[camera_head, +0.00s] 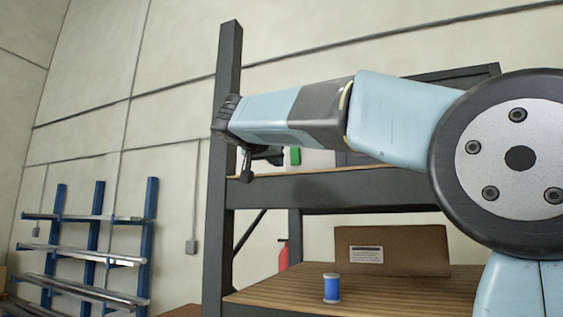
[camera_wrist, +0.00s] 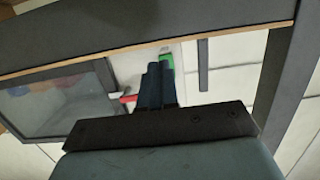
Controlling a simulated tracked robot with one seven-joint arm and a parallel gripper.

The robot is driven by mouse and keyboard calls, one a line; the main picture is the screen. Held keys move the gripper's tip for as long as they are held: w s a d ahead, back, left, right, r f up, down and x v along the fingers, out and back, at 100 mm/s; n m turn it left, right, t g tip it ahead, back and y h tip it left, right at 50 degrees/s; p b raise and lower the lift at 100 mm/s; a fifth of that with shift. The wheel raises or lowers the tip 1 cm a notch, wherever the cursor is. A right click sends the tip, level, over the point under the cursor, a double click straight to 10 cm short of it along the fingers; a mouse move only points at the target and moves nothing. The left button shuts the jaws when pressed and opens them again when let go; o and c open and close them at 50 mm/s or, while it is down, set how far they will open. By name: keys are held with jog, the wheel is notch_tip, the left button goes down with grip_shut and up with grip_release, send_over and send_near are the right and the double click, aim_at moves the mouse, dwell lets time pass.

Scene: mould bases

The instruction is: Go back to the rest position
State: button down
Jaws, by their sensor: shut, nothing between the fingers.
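My gripper (camera_head: 247,166) hangs at the end of my raised arm, in front of the upper shelf at its left end in the head view. In the wrist view my gripper (camera_wrist: 159,68) shows its two dark fingers side by side, shut with nothing between them. The arm stretches across the head view from the right, level with the upper part of the rack.
A dark-framed rack (camera_head: 213,220) has wooden shelves. A blue spool-like item (camera_head: 331,288) and a cardboard box (camera_head: 420,247) stand on its lower shelf. A blue rack with metal bars (camera_head: 92,240) stands at left. A red object (camera_head: 283,256) shows behind.

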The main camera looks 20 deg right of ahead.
jog(key=shift+s+a, duration=0.2)
jog(key=shift+s, duration=0.1)
dwell(0.4)
jog(key=s+d+f+n+g+y, duration=0.35)
jog(key=s+f, duration=0.35)
jog(key=f, duration=0.6)
jog(key=s+d+f+n+g+y, duration=0.2)
jog(key=s+d+f, duration=0.3)
jog(key=f, duration=0.7)
jog(key=s+a+f+n+g+y, duration=0.1)
jog(key=s+f+y, duration=0.1)
jog(key=s+f, duration=0.5)
jog(key=s+a+f+n+g+y, duration=0.1)
jog(key=s+f+y, duration=0.1)
jog(key=s+f, duration=0.6)
notch_tip(320, 180, down, 5)
jog(key=shift+f, duration=0.1)
jog(key=shift+s, duration=0.1)
jog(key=c, duration=1.8)
grip_release()
